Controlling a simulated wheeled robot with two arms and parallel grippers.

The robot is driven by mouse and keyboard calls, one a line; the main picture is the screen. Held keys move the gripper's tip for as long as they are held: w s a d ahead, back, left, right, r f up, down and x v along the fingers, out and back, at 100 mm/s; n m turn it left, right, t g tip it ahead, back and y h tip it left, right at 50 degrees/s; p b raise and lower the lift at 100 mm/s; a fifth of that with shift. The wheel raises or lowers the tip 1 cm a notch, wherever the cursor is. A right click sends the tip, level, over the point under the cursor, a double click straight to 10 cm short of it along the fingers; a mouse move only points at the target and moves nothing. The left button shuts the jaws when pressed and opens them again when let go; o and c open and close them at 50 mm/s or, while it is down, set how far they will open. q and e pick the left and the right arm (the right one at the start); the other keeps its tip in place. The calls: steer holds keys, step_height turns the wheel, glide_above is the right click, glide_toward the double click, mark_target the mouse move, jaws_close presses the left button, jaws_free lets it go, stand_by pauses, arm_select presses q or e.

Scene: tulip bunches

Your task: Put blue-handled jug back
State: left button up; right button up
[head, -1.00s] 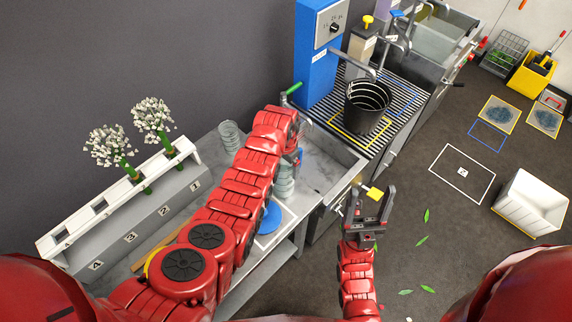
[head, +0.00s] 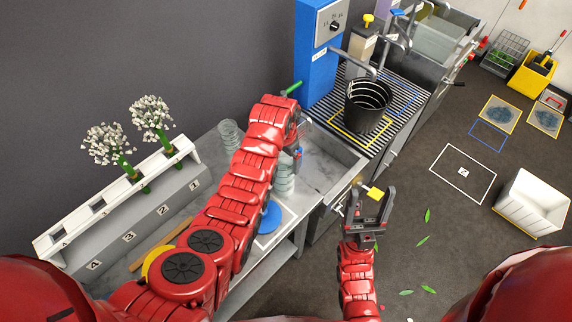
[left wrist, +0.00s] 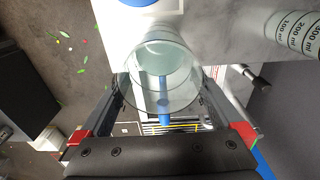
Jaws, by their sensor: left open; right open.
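The clear jug with a blue handle shows in the left wrist view (left wrist: 160,90), between the fingers of my left gripper (left wrist: 165,100). Its blue handle (left wrist: 163,92) is seen through or beyond the glass. The fingers are open on either side of it; I cannot tell whether they touch it. In the head view the jug (head: 285,180) stands by the sink, partly hidden behind my left arm, which also hides most of the left gripper.
A blue disc (head: 270,218) on a white board lies nearer on the counter. Another clear measuring vessel (head: 230,135) stands at the back; its marks show in the left wrist view (left wrist: 298,32). A black bucket (head: 367,104) stands on the rack. A flower rack (head: 130,215) is at left.

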arm_select(q)
step_height(320, 180, up, 9)
steer(key=p, duration=0.2)
steer(key=shift+a+f, duration=0.1)
steer(key=shift+f, duration=0.1)
